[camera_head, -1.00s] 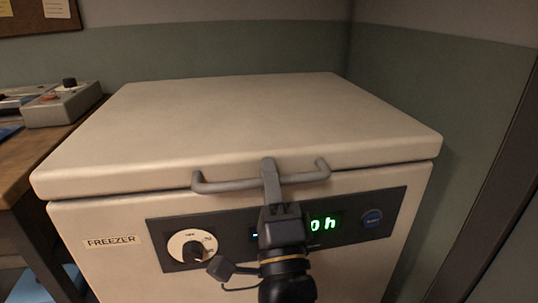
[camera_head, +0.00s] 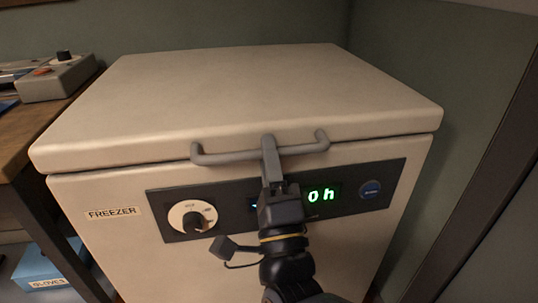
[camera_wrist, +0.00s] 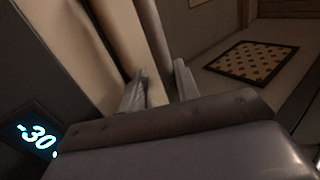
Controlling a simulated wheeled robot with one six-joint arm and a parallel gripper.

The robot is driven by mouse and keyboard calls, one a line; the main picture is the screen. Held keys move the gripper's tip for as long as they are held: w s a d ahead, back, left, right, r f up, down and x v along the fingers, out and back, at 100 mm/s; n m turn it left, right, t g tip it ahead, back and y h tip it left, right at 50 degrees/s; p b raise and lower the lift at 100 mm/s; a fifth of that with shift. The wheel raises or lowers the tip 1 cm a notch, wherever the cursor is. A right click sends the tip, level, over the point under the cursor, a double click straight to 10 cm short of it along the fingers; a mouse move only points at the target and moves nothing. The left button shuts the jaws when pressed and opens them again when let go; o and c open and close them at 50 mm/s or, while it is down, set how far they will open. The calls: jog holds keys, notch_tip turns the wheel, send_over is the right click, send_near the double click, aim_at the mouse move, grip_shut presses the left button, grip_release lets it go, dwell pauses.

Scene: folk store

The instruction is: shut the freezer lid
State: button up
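The freezer lid (camera_head: 240,85) lies flat across the top of the freezer body (camera_head: 110,240). A narrow dark seam shows between them along the front and right. A grey bar handle (camera_head: 225,156) runs along the lid's front edge. My gripper (camera_head: 269,155) is at the middle of this handle, reaching up from below. My gripper hides part of the front panel.
A wooden bench (camera_head: 40,135) with a grey control box (camera_head: 58,78) stands left. A blue gloves box (camera_head: 48,268) sits below. Walls are close behind and right.

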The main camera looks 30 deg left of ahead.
jog(key=shift+f, duration=0.15)
jog(key=v, duration=1)
jog(key=shift+s+d, duration=0.25)
jog(key=shift+s, duration=0.05)
jog(key=x, duration=1.1)
jog(key=shift+r, duration=0.2)
jog(key=shift+r, duration=0.1)
